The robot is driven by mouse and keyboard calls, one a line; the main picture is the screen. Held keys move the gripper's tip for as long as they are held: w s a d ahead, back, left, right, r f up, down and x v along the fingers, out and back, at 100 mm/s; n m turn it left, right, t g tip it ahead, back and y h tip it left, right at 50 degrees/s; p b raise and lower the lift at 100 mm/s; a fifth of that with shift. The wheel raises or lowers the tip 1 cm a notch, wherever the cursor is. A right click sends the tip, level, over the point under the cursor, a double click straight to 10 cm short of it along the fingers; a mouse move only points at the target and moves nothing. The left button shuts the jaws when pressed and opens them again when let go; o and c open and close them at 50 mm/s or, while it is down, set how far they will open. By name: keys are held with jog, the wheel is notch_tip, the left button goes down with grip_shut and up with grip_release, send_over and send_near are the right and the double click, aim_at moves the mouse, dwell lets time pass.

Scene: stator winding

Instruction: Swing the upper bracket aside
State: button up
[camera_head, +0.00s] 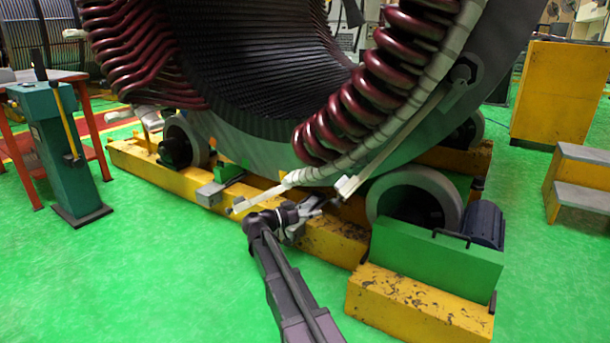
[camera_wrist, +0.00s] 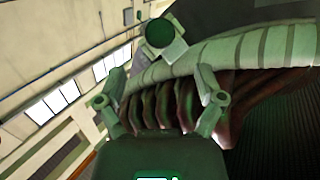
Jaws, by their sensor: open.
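In the head view, a grey bracket with a round pivot (camera_head: 461,73) sits at the upper right of the stator's wrapped end ring. A long thin bar runs down from it to a pale plate (camera_head: 346,186). Another pale bar (camera_head: 260,199) sticks out lower left. I cannot tell for sure which part is the upper bracket. My gripper (camera_head: 312,207) is low in front of the ring, near the pale plate and bar. In the wrist view, my gripper's fingers (camera_wrist: 164,100) are spread and empty. A grey bracket with a dark round end (camera_wrist: 162,35) shows above them, apart from them.
The wrapped ring (camera_wrist: 240,53) and dark red coils (camera_wrist: 160,105) lie behind the fingers. Yellow base beams (camera_head: 335,243), a roller (camera_head: 415,195) and a green motor block (camera_head: 430,255) stand close to my arm.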

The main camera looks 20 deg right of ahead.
jog(key=a, duration=0.5)
jog(key=s+a+r+n+g+y+p, duration=0.1)
jog(key=s+r+n+y+p, duration=0.4)
jog(key=p, duration=1.4)
jog(key=s+a+r+n+g+y+p, duration=0.1)
jog(key=s+r+n+y+p, duration=0.5)
jog(key=s+r+p, duration=0.8)
notch_tip(320, 180, up, 3)
jog(key=a+y+p, duration=0.1)
jog(key=y+p, duration=0.1)
jog(key=p, duration=0.4)
jog(key=shift+a+r+y+p, duration=0.15)
jog(key=shift+a+y+p, duration=0.15)
jog(key=shift+a, duration=0.05)
dwell(0.4)
dwell(0.6)
